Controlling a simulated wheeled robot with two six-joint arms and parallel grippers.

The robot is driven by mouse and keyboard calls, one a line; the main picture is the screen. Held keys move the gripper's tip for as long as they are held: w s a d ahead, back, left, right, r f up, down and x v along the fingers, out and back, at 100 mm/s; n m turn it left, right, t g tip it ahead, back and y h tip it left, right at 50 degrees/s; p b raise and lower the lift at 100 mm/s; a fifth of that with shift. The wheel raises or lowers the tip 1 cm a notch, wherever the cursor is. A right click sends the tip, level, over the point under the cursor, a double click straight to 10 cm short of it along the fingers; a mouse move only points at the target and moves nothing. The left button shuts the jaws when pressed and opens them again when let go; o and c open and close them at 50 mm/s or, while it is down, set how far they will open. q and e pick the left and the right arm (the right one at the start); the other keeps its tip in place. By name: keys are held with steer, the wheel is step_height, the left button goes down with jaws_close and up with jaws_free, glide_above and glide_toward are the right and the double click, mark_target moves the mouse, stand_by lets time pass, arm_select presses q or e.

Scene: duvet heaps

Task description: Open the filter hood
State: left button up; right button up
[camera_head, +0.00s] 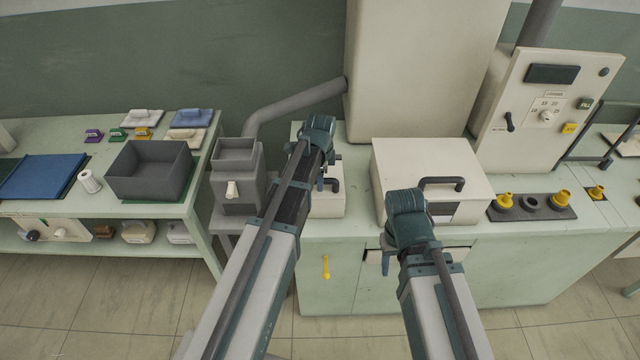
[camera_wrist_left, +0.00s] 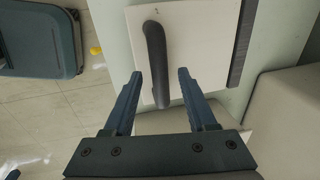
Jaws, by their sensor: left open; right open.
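Two cream boxes with dark bar handles stand on the green bench; I cannot tell for sure which one is the filter hood. The small box (camera_head: 326,207) has a dark handle (camera_head: 333,184). My left gripper (camera_head: 322,182) is over it. In the left wrist view my left gripper (camera_wrist_left: 159,76) is open, with the handle (camera_wrist_left: 155,55) between its fingertips in the picture; contact is not clear. The lid (camera_wrist_left: 195,40) lies flat behind it. The larger box (camera_head: 425,165) is closed, with a handle (camera_head: 442,182). My right gripper (camera_head: 388,262) is open and empty before the bench front.
A tall cream cabinet (camera_head: 420,60) stands behind the boxes. A control panel (camera_head: 548,110) and a dark strip with yellow knobs (camera_head: 532,206) are at right. A grey unit with a pipe (camera_head: 237,175) is at left. The side table holds a grey bin (camera_head: 150,172).

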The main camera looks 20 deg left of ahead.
arm_select(q)
jaws_close()
stand_by(0.3)
stand_by(1.2)
